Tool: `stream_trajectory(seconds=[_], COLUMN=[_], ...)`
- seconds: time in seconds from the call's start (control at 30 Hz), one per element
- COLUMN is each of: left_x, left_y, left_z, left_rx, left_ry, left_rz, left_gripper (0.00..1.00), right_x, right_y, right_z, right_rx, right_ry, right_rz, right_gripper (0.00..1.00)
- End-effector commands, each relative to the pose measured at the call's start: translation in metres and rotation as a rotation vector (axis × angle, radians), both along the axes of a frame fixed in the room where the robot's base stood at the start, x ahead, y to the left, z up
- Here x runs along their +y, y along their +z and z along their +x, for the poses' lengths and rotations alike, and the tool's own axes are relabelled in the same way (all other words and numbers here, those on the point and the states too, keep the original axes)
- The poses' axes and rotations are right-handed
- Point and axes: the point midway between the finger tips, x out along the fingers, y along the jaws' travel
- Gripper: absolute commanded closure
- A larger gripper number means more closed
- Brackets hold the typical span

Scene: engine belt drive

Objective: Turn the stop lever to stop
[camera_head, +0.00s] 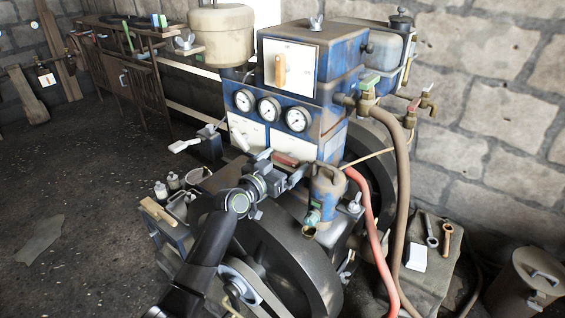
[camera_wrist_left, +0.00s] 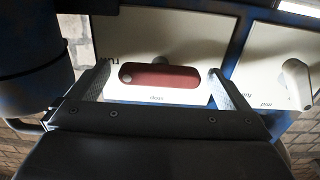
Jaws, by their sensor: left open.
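The stop lever (camera_wrist_left: 165,78) is a dark red bar on a white plate (camera_wrist_left: 130,28) in the left wrist view. It lies level across that view, with small lettering below it and part of a word at its upper left. In the head view the lever (camera_head: 285,160) is a small red bar low on the blue engine housing. My left gripper (camera_head: 283,170) is open. In the left wrist view its fingers (camera_wrist_left: 158,72) stand on either side of the lever's two ends, apparently without gripping it. My right gripper is not in view.
A second plate with a pale lever (camera_wrist_left: 297,82) is to the right in the wrist view. Three gauges (camera_head: 269,109) sit above on the housing. A blue oil can (camera_head: 325,190), a red hose (camera_head: 365,205) and a large flywheel (camera_head: 275,255) crowd my left arm.

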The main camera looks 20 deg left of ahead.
Motion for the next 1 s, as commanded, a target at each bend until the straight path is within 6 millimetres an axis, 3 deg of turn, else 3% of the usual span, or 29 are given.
stream_trajectory(seconds=[0.2, 0.53, 1.0], left_x=[0.0, 0.0003, 0.0003], left_y=[-0.0002, -0.0004, 0.0001], left_z=[-0.0001, -0.0002, -0.0002], left_rx=[0.0, 0.001, 0.044], left_ry=[0.0, 0.0, 0.0], left_rz=[0.0, -0.001, -0.118], left_gripper=[0.04, 0.46, 0.46], right_x=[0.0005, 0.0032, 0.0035], right_y=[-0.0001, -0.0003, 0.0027], right_z=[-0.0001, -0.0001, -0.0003], right_rx=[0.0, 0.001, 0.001], right_ry=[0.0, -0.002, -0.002], right_rz=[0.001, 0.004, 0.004], right_gripper=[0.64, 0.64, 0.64])
